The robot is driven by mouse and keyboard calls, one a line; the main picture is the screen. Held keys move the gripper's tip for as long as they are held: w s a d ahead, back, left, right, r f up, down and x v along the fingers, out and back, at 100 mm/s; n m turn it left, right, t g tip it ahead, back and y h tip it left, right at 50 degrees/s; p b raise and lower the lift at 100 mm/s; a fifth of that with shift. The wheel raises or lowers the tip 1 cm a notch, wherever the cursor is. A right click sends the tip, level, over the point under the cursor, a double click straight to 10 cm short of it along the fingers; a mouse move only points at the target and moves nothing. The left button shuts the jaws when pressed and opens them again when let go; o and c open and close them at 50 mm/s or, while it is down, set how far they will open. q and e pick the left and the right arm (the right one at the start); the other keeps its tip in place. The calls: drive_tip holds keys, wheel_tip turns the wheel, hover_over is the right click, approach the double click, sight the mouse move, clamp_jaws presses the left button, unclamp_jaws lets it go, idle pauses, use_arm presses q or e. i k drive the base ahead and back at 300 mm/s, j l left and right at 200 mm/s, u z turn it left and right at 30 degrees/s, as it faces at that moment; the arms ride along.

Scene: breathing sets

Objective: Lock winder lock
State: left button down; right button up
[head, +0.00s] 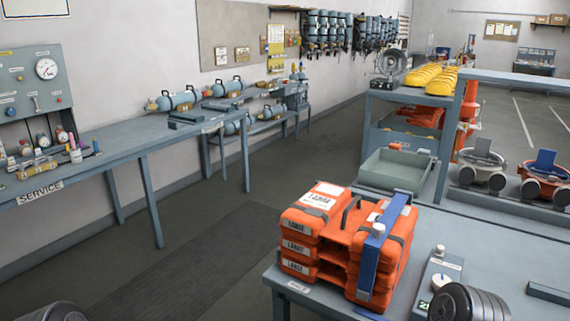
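I cannot pick out the winder lock for certain. A grey device with a round dark disc (390,63) stands on top of the blue shelf unit and may be a winder; it is too small to make out a lock on it. A small grey unit with a knob (438,275) lies on the near table, right of the orange cases. Dark rounded parts at the bottom left and bottom right edges look like my own arms. Neither gripper shows.
Stacked orange cases (314,228) with a blue strap stand on the near table (510,262). Behind are a grey-green bin (396,171), yellow items (440,80) and round units (481,163) on a shelf. A service bench (110,148) runs along the left wall. The floor between is clear.

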sight(440, 249)
drive_tip(key=z, duration=1.2)
